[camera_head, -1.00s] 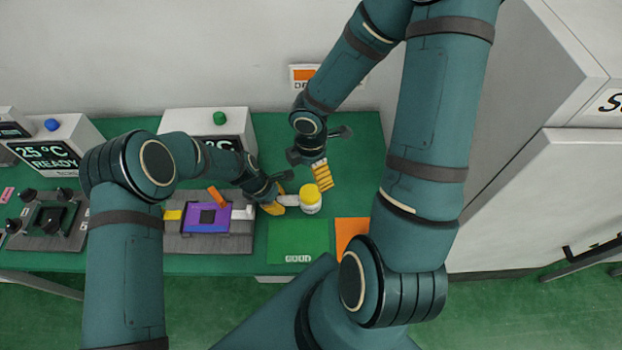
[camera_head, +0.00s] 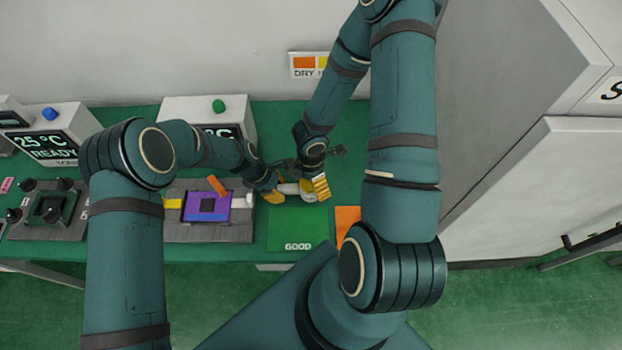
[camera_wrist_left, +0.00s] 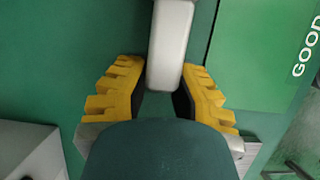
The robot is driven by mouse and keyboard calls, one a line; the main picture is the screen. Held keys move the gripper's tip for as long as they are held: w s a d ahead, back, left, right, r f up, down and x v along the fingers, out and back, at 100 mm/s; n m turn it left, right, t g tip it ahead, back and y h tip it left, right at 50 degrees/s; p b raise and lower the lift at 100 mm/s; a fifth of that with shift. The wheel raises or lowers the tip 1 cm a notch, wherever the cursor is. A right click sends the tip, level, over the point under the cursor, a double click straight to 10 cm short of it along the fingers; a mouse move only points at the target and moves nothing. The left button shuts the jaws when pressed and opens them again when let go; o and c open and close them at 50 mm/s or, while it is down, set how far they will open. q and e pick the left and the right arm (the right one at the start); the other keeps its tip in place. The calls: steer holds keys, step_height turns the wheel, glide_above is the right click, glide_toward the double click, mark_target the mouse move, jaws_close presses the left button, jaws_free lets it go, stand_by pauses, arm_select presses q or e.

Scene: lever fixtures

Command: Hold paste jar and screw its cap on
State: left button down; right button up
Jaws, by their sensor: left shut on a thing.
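The paste jar (camera_head: 307,196) is a small white jar, mostly hidden under my right gripper in the head view. A pale bar (camera_head: 289,188) sticks out from its left side. My left gripper (camera_head: 276,192) is shut on this bar; in the left wrist view, the bar (camera_wrist_left: 170,45) lies between the yellow fingers of the left gripper (camera_wrist_left: 160,95). My right gripper (camera_head: 320,187) is right over the jar's top, its yellow fingers pointing down. The fingers hide the yellow cap, so I cannot see whether they touch or grip it.
A green mat marked GOOD (camera_head: 298,234) lies in front of the jar, with an orange mat (camera_head: 347,218) to its right. A grey fixture with a purple plate (camera_head: 207,206) stands to the left. A display box (camera_head: 205,115) is behind, and a white wall is at the back.

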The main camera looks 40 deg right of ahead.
steer(key=c, duration=1.3)
steer(key=o, duration=1.3)
steer(key=shift+c, duration=0.2)
steer(key=shift+r, duration=0.1)
steer(key=shift+r, duration=1.4)
steer(key=shift+o, duration=0.2)
steer(key=shift+r, duration=0.1)
step_height(320, 180, up, 12)
steer(key=shift+f, duration=0.2)
